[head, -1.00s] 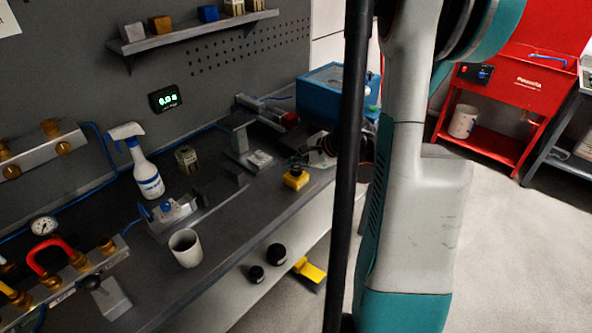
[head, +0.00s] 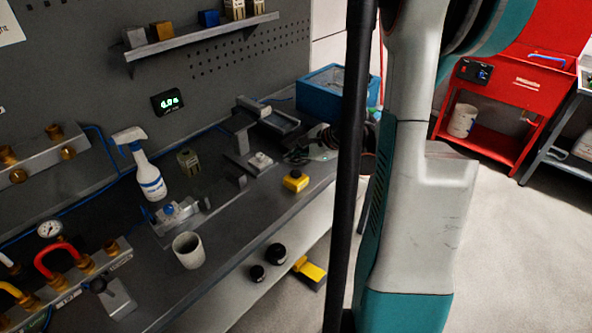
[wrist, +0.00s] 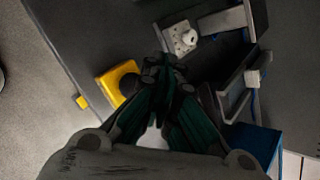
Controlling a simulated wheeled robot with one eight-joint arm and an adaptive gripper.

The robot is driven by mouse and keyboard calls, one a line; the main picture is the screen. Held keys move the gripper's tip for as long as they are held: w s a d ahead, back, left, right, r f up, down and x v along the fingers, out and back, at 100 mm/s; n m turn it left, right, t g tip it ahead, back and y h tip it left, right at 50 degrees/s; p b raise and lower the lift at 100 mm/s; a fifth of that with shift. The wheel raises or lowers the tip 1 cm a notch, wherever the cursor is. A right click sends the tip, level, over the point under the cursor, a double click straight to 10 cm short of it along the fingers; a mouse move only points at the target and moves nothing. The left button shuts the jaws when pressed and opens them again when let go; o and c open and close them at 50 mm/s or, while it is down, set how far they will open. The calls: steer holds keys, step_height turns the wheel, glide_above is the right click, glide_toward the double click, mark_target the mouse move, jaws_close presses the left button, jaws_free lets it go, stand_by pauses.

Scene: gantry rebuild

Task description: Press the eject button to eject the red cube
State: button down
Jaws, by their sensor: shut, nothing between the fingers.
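A yellow button box (head: 296,181) with a dark round top stands near the bench's front edge; it also shows in the wrist view (wrist: 109,79). A grey plate with a white round knob (head: 260,159) lies behind it, also in the wrist view (wrist: 187,38). I cannot tell which is the eject button. My gripper (wrist: 162,62) is shut and empty, its tips between the yellow box and the white knob; contact cannot be told. In the head view it is partly behind the black pole. A grey tray (head: 279,123) looks empty. No red cube is visible now.
A blue bin (head: 318,101) stands at the bench's far end. A white mug (head: 188,250), a spray bottle (head: 148,178) and a gauge manifold (head: 89,264) stand further left. A red cabinet (head: 512,95) is at the right, with open floor before it.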

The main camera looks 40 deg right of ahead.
mark_target(295, 174)
steer(key=shift+r+p, duration=0.8)
steer(key=shift+r, duration=0.7)
steer(key=shift+a, duration=0.1)
